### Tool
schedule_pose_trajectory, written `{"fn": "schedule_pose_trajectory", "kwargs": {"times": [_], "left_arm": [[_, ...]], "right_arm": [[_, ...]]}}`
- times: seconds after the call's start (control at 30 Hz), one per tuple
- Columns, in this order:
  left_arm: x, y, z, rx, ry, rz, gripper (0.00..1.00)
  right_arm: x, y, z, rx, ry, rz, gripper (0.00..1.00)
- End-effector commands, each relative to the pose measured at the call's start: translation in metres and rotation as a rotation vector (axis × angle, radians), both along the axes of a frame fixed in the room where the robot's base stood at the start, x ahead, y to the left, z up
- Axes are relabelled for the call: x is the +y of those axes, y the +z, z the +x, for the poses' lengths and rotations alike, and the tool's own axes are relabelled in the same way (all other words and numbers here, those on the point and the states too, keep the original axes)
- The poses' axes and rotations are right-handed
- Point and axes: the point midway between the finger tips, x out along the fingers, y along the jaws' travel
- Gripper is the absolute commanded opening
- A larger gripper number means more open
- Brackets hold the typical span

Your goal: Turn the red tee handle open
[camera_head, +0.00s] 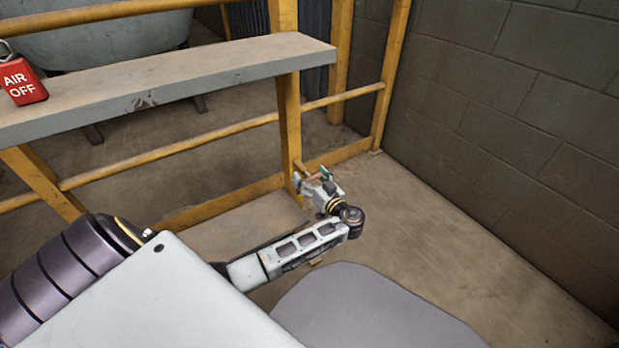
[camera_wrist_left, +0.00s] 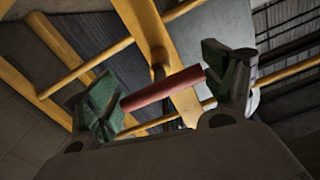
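The red tee handle (camera_wrist_left: 162,89) is a short red bar. In the left wrist view it lies slightly tilted between the two green-padded fingers of my left gripper (camera_wrist_left: 168,92). The fingers are spread wide, one beside each end of the bar. The right finger is very close to the bar's right end, and I cannot tell whether it touches. In the head view my left gripper (camera_head: 318,181) is small, at the yellow post below the shelf, and mostly hides the handle. My right gripper is not in view.
A grey shelf (camera_head: 170,85) on yellow posts runs above the gripper. A red "AIR OFF" padlock tag (camera_head: 22,82) is at its left end. Yellow rails (camera_head: 190,146) run behind. A block wall (camera_head: 520,110) stands at right, with bare floor (camera_head: 440,235) before it.

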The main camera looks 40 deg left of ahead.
Motion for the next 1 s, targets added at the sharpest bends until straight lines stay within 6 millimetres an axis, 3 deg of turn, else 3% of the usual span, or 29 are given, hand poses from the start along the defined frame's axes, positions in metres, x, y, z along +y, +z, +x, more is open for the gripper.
{"fn": "schedule_pose_trajectory", "kwargs": {"times": [0.53,1.0], "left_arm": [[0.0014,-0.0006,-0.001,-0.066,0.005,-0.027,0.59],[0.0011,-0.0017,-0.0014,-0.351,0.006,-0.147,0.59]], "right_arm": [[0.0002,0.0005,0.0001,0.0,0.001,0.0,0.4],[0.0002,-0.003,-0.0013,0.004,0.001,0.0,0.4]]}}
